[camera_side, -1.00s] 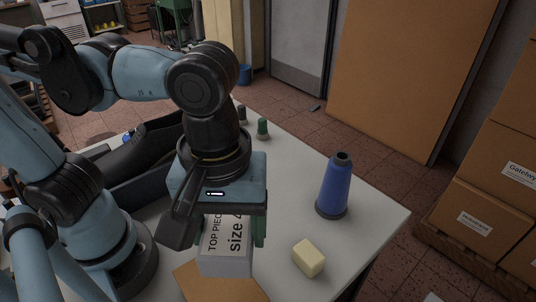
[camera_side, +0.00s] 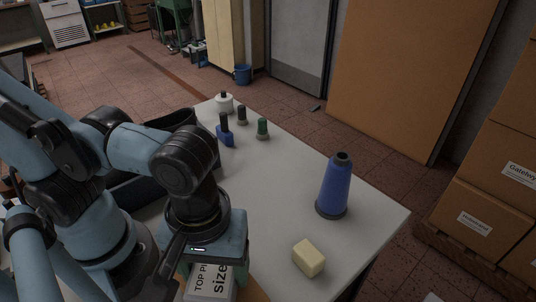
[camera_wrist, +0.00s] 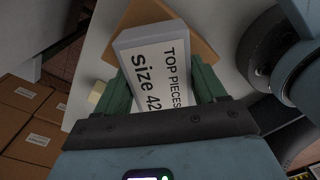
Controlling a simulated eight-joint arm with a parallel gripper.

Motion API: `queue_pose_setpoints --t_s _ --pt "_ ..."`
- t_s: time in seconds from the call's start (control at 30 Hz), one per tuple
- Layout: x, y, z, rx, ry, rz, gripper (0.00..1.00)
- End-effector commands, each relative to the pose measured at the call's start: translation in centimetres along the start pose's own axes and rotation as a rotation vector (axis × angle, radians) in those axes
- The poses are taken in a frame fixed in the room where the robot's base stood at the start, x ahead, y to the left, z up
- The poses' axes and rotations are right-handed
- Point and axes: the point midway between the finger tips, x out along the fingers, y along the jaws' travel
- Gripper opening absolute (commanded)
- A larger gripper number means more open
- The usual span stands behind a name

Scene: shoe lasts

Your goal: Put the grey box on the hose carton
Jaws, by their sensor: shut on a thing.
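The grey box (camera_wrist: 157,68) has a white label reading "TOP PIECES size 42". My gripper (camera_wrist: 160,88) is shut on it, with a green finger on each side. In the side view the box (camera_side: 208,284) hangs below my gripper (camera_side: 212,268) and is cut off by the bottom edge. A plain brown carton (camera_wrist: 196,33), likely the hose carton, lies beyond and partly behind the box in the wrist view. In the side view only a sliver of the carton (camera_side: 253,289) shows beside the box. I cannot tell whether box and carton touch.
On the white table (camera_side: 285,190) stand a blue thread cone (camera_side: 334,188), a pale yellow block (camera_side: 308,257) and several small bottles, including a green one (camera_side: 262,129). A dark bin (camera_side: 145,186) is partly behind my arm. The table's middle is clear.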

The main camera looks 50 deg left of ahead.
Motion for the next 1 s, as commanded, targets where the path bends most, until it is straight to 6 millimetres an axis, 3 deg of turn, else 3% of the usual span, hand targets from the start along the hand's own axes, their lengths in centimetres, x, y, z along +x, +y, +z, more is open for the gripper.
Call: queue_pose_setpoints --t_s 0.17,0.57,0.6,0.77,1.0 --pt "1.1 0.0 0.0 0.000 0.000 0.000 0.29" --pt "1.5 0.0 0.0 0.000 0.000 0.000 0.29" --pt "1.5 0.0 0.0 0.000 0.000 0.000 0.72" --pt "1.5 0.0 0.0 0.000 0.000 0.000 0.96" --pt "1.5 0.0 0.0 0.000 0.000 0.000 0.96"
